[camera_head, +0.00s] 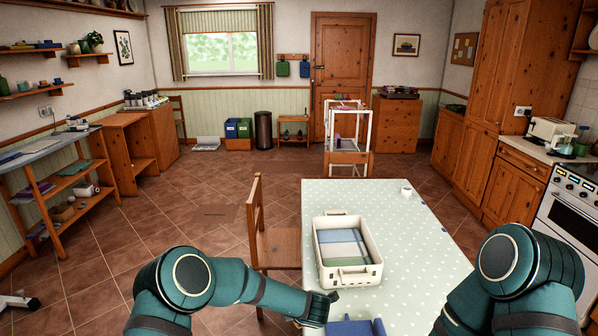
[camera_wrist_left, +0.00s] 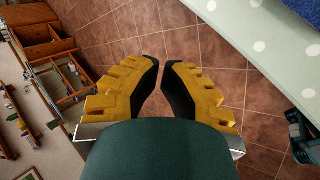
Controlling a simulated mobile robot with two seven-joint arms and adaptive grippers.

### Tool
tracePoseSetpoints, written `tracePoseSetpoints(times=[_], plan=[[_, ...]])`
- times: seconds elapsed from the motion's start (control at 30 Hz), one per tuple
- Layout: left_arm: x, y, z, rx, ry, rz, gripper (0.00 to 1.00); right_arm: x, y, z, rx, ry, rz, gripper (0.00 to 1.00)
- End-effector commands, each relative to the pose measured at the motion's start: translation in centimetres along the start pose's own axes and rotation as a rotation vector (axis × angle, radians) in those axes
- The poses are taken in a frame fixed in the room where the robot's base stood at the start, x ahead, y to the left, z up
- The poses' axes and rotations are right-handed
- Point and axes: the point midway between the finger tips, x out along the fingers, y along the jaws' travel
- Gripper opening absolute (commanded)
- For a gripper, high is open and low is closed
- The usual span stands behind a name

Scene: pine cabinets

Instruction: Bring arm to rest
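My left arm (camera_head: 225,282) comes in from the left in the head view and reaches to the near left edge of the table, bent at a large joint. Its gripper fingers are not clear there. In the left wrist view my left gripper (camera_wrist_left: 163,68) has two yellow fingers with black pads. A gap shows between the tips, with only floor tiles behind, so it is open and empty. My right arm (camera_head: 515,275) is bent at the lower right of the head view. Its gripper is out of view.
The dotted table (camera_head: 408,240) carries a cream crate (camera_head: 350,277) with folded cloths, a white cup (camera_head: 406,190) and a blue object (camera_head: 355,327) at the near edge. A wooden chair (camera_head: 275,247) stands left of it. A stove (camera_head: 570,225) is at right.

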Motion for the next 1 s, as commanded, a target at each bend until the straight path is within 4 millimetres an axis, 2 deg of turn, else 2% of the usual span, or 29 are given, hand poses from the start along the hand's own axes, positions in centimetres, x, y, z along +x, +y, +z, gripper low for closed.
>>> tracePoseSetpoints(times=[0.03,0.17,0.27,0.4,0.5,0.6,0.73,1.0], plan=[[0.3,-1.1,-1.5,0.144,-0.044,0.019,0.0,0.4,0.1,0.1,0.0,-0.001,0.0,0.41],[0.1,-4.9,-4.8,0.524,-0.182,0.035,0.0,0.9,0.3,0.2,-0.001,-0.003,0.001,0.41],[-1.0,-9.2,-7.9,0.807,-0.301,0.011,0.0,1.3,0.5,0.3,-0.002,-0.005,0.001,0.41],[-4.1,-16.3,-12.7,1.157,-0.491,-0.056,0.0,1.9,0.6,0.5,-0.002,-0.007,0.001,0.41],[-6.6,-20.2,-15.4,1.326,-0.611,-0.1,0.0,2.1,0.7,0.6,-0.003,-0.008,0.002,0.41],[-8.7,-22.9,-17.2,1.433,-0.702,-0.129,0.0,2.2,0.8,0.6,-0.003,-0.009,0.002,0.41],[-10.2,-24.6,-18.4,1.5,-0.766,-0.148,0.0,2.3,0.8,0.6,-0.003,-0.009,0.002,0.41],[-10.5,-24.9,-18.6,1.513,-0.779,-0.15,0.0,2.3,0.8,0.6,-0.003,-0.009,0.002,0.41]])
